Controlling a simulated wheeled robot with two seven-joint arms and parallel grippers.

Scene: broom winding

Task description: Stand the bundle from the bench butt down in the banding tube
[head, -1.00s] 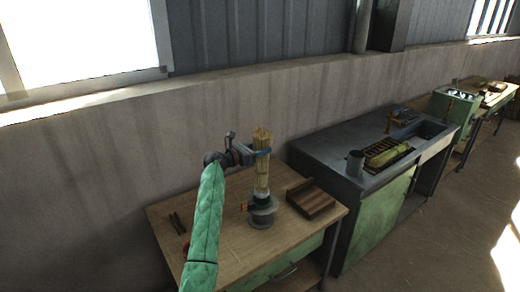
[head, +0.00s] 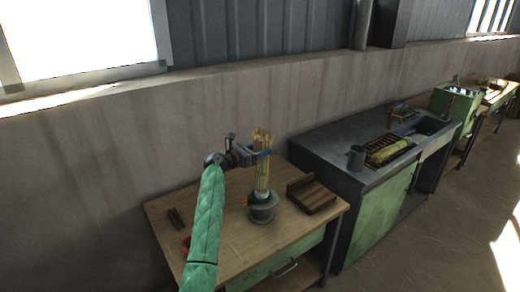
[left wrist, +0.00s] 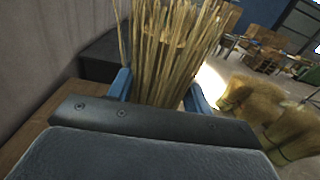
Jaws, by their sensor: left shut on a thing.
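The bundle (head: 262,174) of pale straw stalks stands close to upright in my left gripper (head: 262,154). The gripper is shut around its middle; the blue fingers also show on both sides of the stalks (left wrist: 165,55) in the left wrist view. The banding tube (head: 262,209), a short grey cylinder with a wider foot, stands on the wooden bench directly below. The bundle's lower end meets the tube's mouth in the head view. I cannot tell how far inside it is; the butt is hidden. My right gripper is not in view.
On the wooden bench (head: 226,247), a brown wooden tray (head: 314,196) lies right of the tube and a small dark piece (head: 175,217) lies left. The grey-topped bench (head: 325,148) to the right carries a grey cup (head: 356,157) and a yellowish bundle (head: 389,152) on a rack.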

